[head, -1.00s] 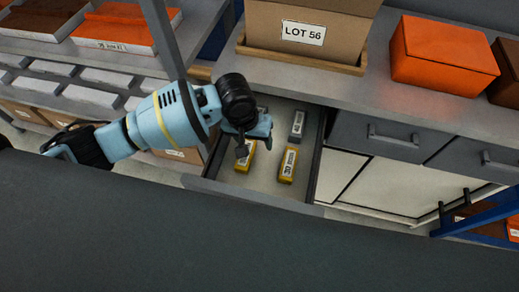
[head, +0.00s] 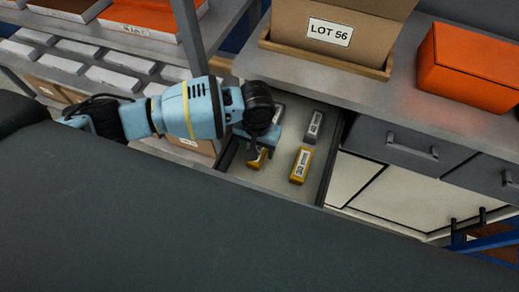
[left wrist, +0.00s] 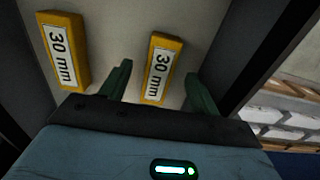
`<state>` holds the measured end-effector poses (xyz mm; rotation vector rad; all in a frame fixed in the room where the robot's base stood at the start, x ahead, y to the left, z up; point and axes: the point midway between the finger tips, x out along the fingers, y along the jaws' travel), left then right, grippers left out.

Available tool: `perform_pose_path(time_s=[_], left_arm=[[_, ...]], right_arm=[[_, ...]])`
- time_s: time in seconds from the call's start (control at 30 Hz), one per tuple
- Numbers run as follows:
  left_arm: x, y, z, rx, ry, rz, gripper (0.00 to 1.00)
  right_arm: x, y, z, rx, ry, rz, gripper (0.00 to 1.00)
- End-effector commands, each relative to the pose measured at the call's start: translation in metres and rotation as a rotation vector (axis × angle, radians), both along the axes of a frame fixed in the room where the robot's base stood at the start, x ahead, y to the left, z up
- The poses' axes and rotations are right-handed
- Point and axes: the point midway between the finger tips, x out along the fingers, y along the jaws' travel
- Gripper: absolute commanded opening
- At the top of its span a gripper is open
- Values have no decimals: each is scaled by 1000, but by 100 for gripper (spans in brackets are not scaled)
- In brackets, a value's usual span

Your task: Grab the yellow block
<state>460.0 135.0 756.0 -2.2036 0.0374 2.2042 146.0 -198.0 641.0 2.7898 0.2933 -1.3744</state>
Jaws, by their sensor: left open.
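Two yellow blocks with white labels lie in the open drawer. One yellow block (head: 301,165) lies clear in the middle of the drawer; the other yellow block (head: 257,159) is partly hidden under my left gripper (head: 261,147). In the left wrist view, a yellow block marked 30 mm (left wrist: 161,68) shows between the two fingers of my open left gripper (left wrist: 158,76). I cannot tell whether the fingers touch it. The other yellow block (left wrist: 64,50), also marked 30 mm, lies outside the left finger. My right gripper is not in view.
A grey block (head: 313,126) lies farther back in the drawer (head: 266,184), and another grey one is mostly behind my gripper. The drawer walls stand close around the blocks. A LOT 56 box (head: 345,38) and an orange box (head: 470,70) stand on the counter above.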

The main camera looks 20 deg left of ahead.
Motion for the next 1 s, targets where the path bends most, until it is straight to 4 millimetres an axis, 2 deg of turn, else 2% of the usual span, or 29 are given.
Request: perform_pose_path(time_s=[0.1,0.2,0.5,0.9,1.0], left_arm=[[-2,1,-20,1,3,1,62],[-1,1,-29,0,2,1,62],[-1,1,-32,0,-1,0,62],[-1,1,-32,0,-1,0,11],[-1,1,-32,-1,-2,0,11]], right_arm=[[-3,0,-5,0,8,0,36],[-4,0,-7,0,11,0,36],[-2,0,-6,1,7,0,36],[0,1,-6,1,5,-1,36],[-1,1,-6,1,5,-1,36]])
